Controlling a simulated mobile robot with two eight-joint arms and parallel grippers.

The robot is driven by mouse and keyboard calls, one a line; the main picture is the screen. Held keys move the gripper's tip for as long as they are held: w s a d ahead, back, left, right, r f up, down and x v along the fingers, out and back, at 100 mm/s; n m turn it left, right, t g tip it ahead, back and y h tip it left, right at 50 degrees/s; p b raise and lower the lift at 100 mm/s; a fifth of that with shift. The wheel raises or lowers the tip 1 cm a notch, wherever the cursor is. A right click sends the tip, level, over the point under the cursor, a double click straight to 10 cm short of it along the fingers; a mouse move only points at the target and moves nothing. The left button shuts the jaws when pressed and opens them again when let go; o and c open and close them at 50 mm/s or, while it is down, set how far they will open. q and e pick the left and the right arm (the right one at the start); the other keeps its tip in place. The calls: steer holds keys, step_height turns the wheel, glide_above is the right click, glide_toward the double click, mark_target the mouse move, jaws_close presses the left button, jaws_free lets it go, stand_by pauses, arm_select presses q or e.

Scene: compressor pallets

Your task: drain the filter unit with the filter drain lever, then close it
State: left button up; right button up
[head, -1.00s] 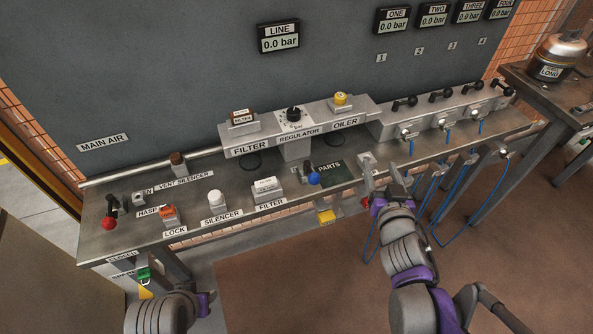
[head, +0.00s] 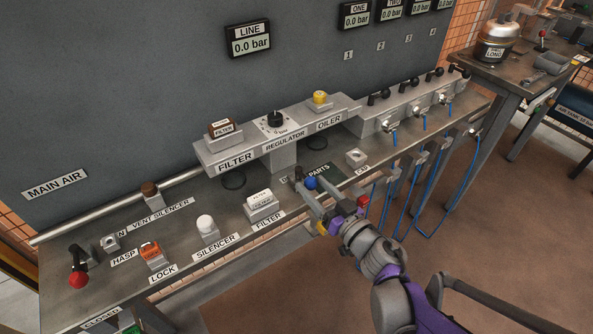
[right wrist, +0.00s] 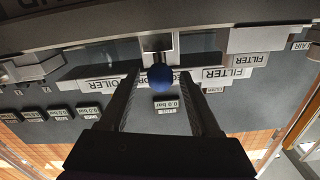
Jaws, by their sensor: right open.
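The filter unit (head: 235,159) is a grey block labelled FILTER on the raised rail, with a dark round part below it. A lever with a blue ball knob (head: 311,183) stands at the bench front; I take it for the filter drain lever. My right gripper (head: 318,193) is open at this knob. In the right wrist view the blue knob (right wrist: 160,78) sits between the two spread fingers, with gaps on both sides. The lever's base is partly hidden by the gripper. My left gripper is out of view.
The regulator (head: 276,123) and oiler (head: 320,100) sit right of the filter. A red lever knob (head: 79,280) is at the far left. A red round thing (head: 362,201) shows close beside my right gripper. The LINE display (head: 249,41) reads 0.0 bar. Blue hoses hang at right.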

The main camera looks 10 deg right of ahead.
mark_target(301, 173)
steer(key=x, duration=0.7)
steer(key=shift+w+a+b, duration=0.1)
steer(key=shift+w+b, duration=0.1)
steer(key=shift+b, duration=0.15)
jaws_close()
